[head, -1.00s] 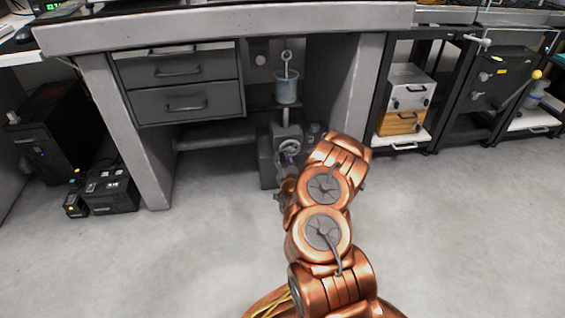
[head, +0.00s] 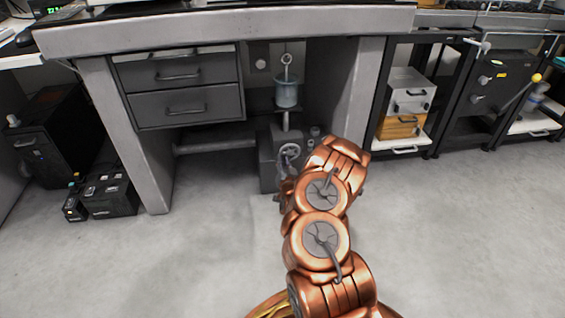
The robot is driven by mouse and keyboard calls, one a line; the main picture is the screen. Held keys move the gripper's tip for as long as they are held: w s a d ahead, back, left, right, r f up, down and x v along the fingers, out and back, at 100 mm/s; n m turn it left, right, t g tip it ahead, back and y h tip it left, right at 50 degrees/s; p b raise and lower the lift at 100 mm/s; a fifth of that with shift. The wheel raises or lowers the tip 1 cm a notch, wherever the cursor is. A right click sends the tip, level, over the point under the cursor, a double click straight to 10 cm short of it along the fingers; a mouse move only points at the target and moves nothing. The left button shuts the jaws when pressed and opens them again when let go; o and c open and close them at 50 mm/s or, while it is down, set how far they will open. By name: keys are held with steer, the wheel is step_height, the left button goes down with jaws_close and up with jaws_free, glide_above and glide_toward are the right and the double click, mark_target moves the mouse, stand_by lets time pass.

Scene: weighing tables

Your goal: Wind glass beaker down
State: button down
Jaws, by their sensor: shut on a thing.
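The glass beaker (head: 286,94) is bluish and stands upright on a small support on top of a post, in the opening under the weighing table. A rod with a ring (head: 287,59) comes down from above to its mouth. Below the post is a grey stand (head: 268,160) with a spoked handwheel (head: 290,152) on its front. My gripper (head: 284,181) is low at the wheel, shut on its lower side as far as I can see. Its fingertips are mostly hidden by my copper arm and the shadow.
A grey drawer unit (head: 185,87) hangs left of the beaker, and a thick table leg (head: 358,105) stands at its right. Black boxes (head: 108,193) sit on the floor at left. A black rack (head: 400,152) with small boxes stands at right. The front floor is clear.

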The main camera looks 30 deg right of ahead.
steer(key=shift+r+n+p, duration=0.15)
steer(key=shift+n+p, duration=0.15)
steer(key=shift+p, duration=0.55)
steer(key=n+p, duration=0.1)
steer(key=p, duration=0.2)
steer(key=shift+d+n, duration=0.1)
steer(key=shift+n, duration=0.3)
steer(key=n+p, duration=0.1)
steer(key=p, duration=0.1)
steer(key=n+p, duration=0.1)
steer(key=p, duration=0.2)
steer(key=f+n+p, duration=0.1)
steer(key=n+p, duration=0.1)
steer(key=p, duration=0.1)
steer(key=shift+s+d, duration=0.15)
steer(key=shift+d, duration=0.25)
steer(key=shift+s+d+r+n+p, duration=0.1)
steer(key=shift+s+d+n+p, duration=0.45)
steer(key=shift+n, duration=2.7)
steer(key=shift+s+d+f+n+p, duration=0.15)
steer(key=shift+d+n+p, duration=0.75)
steer(key=shift+n, duration=2.3)
steer(key=shift+s+d+r+n+p, duration=0.3)
steer(key=shift+d+n, duration=0.8)
steer(key=shift+n, duration=2.15)
steer(key=shift+s+f, duration=0.1)
steer(key=shift+f, duration=0.05)
